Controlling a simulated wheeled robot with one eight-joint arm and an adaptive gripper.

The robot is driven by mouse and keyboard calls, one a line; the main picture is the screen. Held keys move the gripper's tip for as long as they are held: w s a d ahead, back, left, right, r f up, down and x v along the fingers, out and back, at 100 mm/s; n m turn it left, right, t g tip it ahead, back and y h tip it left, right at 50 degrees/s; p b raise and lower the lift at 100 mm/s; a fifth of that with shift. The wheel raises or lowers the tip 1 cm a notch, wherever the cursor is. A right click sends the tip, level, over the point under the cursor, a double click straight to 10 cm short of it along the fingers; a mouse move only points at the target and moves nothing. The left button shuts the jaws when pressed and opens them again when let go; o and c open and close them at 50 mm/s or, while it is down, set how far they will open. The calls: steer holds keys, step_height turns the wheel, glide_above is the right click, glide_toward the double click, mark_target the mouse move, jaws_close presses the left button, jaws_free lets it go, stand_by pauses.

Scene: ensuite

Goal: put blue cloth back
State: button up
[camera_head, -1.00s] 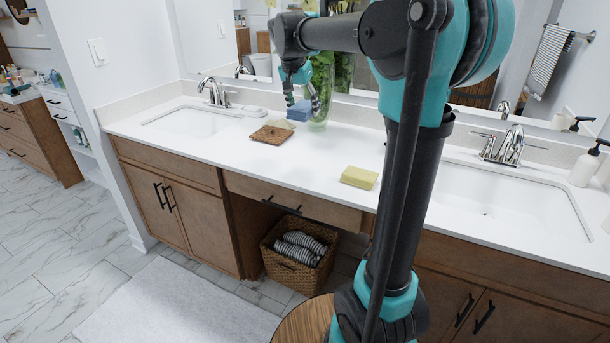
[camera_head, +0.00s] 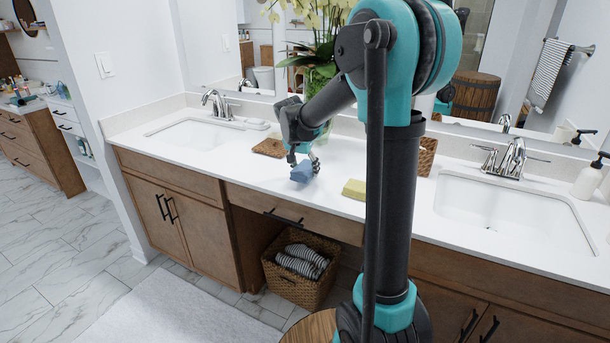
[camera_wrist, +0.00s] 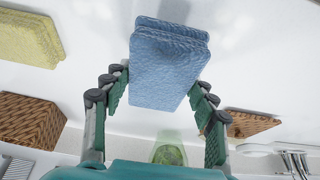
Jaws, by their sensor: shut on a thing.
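The blue cloth (camera_head: 302,173) is a folded, textured block over the white counter, left of a folded yellow cloth (camera_head: 354,189). My gripper (camera_head: 305,163) is shut on the blue cloth and points down. In the wrist view the blue cloth (camera_wrist: 168,62) sits between the two fingers of my gripper (camera_wrist: 162,90), and the yellow cloth (camera_wrist: 28,38) lies at upper left. A flat brown woven tray (camera_head: 269,147) lies behind and left of the gripper. I cannot tell whether the blue cloth touches the counter.
A woven box (camera_head: 426,158) stands behind my arm, and a leafy plant (camera_head: 318,72) is at the back. Sinks lie left (camera_head: 197,134) and right (camera_head: 490,212). A basket (camera_head: 297,290) with striped towels is under the counter.

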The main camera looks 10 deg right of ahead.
steer(key=shift+f, duration=1.3)
steer(key=shift+f, duration=0.1)
steer(key=o, duration=1.2)
steer(key=v, duration=1.2)
steer(key=shift+d, duration=0.1)
steer(key=s+d+f+n, duration=0.1)
steer(key=s+f, duration=0.2)
steer(key=s, duration=0.1)
steer(key=s+d+f+n, duration=0.1)
steer(key=s+d+f, duration=0.1)
steer(key=s+f, duration=0.1)
steer(key=s+d+f+n+y, duration=0.1)
steer(key=s+d+f, duration=0.1)
steer(key=s, duration=0.3)
steer(key=shift+s+f, duration=0.15)
steer(key=shift+f, duration=0.5)
steer(key=s+d+f+n+y, duration=0.1)
steer(key=s+f+n, duration=0.3)
steer(key=s+f, duration=0.6)
steer(key=s, duration=0.4)
steer(key=shift+d+t+y, duration=0.3)
steer(key=shift+d, duration=0.05)
steer(key=shift+s, duration=0.1)
